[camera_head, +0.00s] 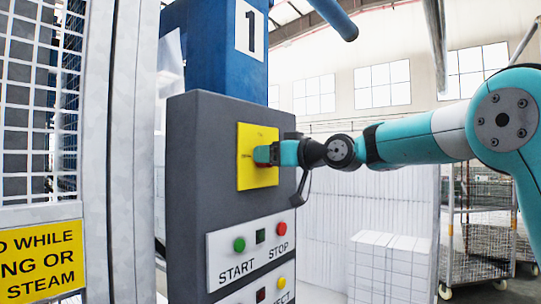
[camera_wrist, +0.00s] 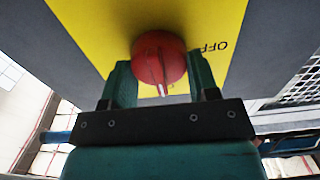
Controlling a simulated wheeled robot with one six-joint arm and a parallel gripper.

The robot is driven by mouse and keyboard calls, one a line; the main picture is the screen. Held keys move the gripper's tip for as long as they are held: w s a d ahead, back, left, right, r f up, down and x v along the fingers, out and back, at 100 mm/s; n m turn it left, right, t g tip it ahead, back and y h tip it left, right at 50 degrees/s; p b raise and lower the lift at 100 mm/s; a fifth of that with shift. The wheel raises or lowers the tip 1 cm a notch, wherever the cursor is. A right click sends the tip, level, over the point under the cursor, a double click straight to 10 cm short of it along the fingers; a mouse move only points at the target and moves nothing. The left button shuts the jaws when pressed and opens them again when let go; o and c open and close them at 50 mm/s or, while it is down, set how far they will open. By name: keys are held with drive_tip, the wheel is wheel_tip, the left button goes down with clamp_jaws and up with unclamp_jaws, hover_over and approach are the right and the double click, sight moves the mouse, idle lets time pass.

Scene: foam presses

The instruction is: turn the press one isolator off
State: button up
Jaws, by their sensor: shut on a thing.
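The press one isolator is a red rotary knob (camera_wrist: 158,60) on a yellow plate (camera_head: 258,178), which is fixed high on the front of a dark grey control box (camera_head: 205,130). In the wrist view the knob has a pale pointer mark, and the word OFF shows upside down to its right on the plate (camera_wrist: 215,20). My gripper (camera_wrist: 160,80) has its two green fingers on either side of the knob and is shut on it. In the head view my gripper (camera_head: 268,154) reaches the plate from the right and hides most of the knob.
Below the isolator is a white panel (camera_head: 225,265) with a green START button (camera_head: 239,244) and a red STOP button (camera_head: 281,228). A mesh guard with a yellow warning sign (camera_head: 40,258) stands at left. White blocks (camera_head: 385,262) and a wheeled cage (camera_head: 480,240) stand at right.

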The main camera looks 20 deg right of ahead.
drive_tip(key=shift+f+n+b, duration=0.15)
drive_tip(key=shift+n+b, duration=0.15)
drive_tip(key=shift+b, duration=0.25)
drive_tip(key=n+b, duration=0.1)
drive_tip(key=b, duration=0.1)
drive_tip(key=n+b, duration=0.1)
drive_tip(key=b, duration=0.1)
drive_tip(key=shift+f+n, duration=0.2)
drive_tip(key=shift+n, duration=0.1)
drive_tip(key=n+b, duration=0.5)
drive_tip(key=b, duration=0.1)
drive_tip(key=shift+s+a, duration=0.1)
drive_tip(key=n+b, duration=0.3)
drive_tip(key=n, duration=0.2)
drive_tip(key=n+b, duration=0.2)
drive_tip(key=n, duration=0.2)
drive_tip(key=shift+n, duration=0.3)
drive_tip(key=shift+r, duration=0.1)
drive_tip(key=o, duration=0.9)
